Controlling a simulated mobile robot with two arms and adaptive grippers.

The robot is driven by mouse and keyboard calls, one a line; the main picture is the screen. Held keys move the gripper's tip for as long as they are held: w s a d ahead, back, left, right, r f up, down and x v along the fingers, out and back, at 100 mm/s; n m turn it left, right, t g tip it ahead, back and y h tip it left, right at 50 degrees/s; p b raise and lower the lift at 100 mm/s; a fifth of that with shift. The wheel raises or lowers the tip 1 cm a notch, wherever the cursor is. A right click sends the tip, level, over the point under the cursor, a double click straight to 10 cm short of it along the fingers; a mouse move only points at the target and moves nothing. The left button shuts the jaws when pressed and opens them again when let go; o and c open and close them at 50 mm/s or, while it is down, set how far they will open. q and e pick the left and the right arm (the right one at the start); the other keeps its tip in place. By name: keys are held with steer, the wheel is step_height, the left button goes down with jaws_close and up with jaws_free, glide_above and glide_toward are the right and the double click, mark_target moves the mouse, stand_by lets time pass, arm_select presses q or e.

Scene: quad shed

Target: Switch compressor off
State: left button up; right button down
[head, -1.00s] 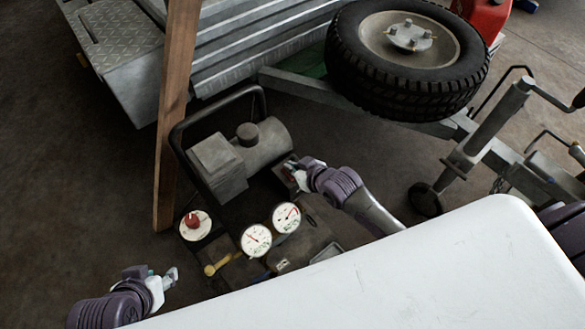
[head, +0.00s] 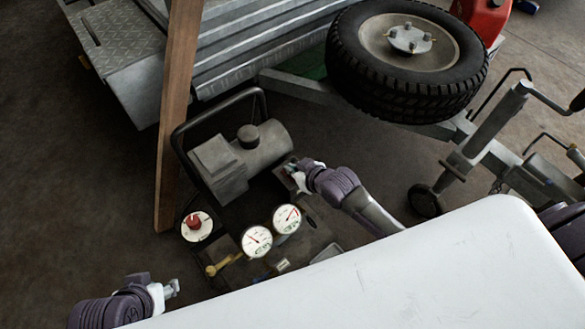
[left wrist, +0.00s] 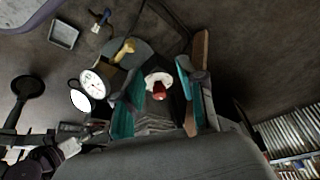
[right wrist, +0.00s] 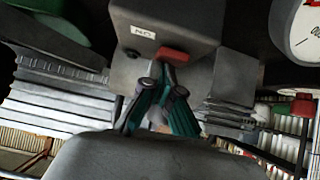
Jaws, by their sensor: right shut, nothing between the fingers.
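The compressor (head: 232,160) stands on the floor, with a grey tank and motor inside a black tube frame. In the right wrist view a red switch (right wrist: 174,56) sits on its grey switch box (right wrist: 190,20), beside a white label that appears to read ON upside down. My right gripper (head: 290,170) is shut and empty; its tips (right wrist: 166,74) are at the red switch, and whether they touch it I cannot tell. My left gripper (head: 173,288) is open and empty, low and left of the compressor.
A trailer with a spare wheel (head: 405,60) is behind. A white surface (head: 430,270) fills the near right.

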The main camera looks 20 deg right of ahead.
arm_select(q)
steer(key=shift+s+a+r+g, duration=0.1)
steer(key=shift+s+a+g, duration=0.15)
steer(key=shift+s+g, duration=0.5)
arm_select(e)
steer(key=shift+w+a+r, duration=0.15)
steer(key=shift+w+a, duration=0.1)
steer(key=shift+w, duration=0.45)
arm_select(q)
steer(key=shift+s+t, duration=0.2)
steer(key=shift+t, duration=0.05)
steer(key=shift+p, duration=0.4)
arm_select(e)
steer(key=shift+r, duration=0.15)
